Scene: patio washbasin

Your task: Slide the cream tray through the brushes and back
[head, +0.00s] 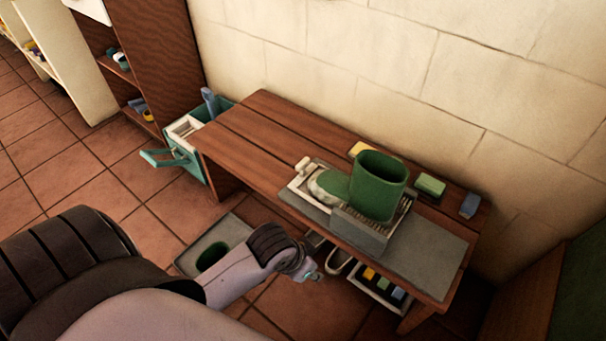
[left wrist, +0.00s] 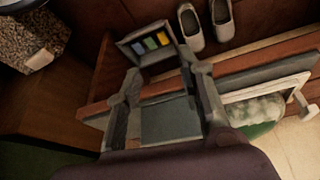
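The cream tray (head: 297,184) lies on the bench's grey mat, its light handle (head: 303,164) at the left end. The grey brush unit (head: 362,232) stands at the boot's shaft, bristles partly visible. In the left wrist view the cream tray (left wrist: 285,84) is at the right, with the foamy boot (left wrist: 258,112) behind its rim. My left gripper (head: 312,275) is low in front of the bench, apart from the tray. Its fingers (left wrist: 160,62) are spread and empty. My right gripper is in neither view.
The wooden bench (head: 245,138) stands against a block wall. Below are pale shoes (left wrist: 190,25) and a box of coloured blocks (left wrist: 125,47). A teal crate (head: 190,163) stands left.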

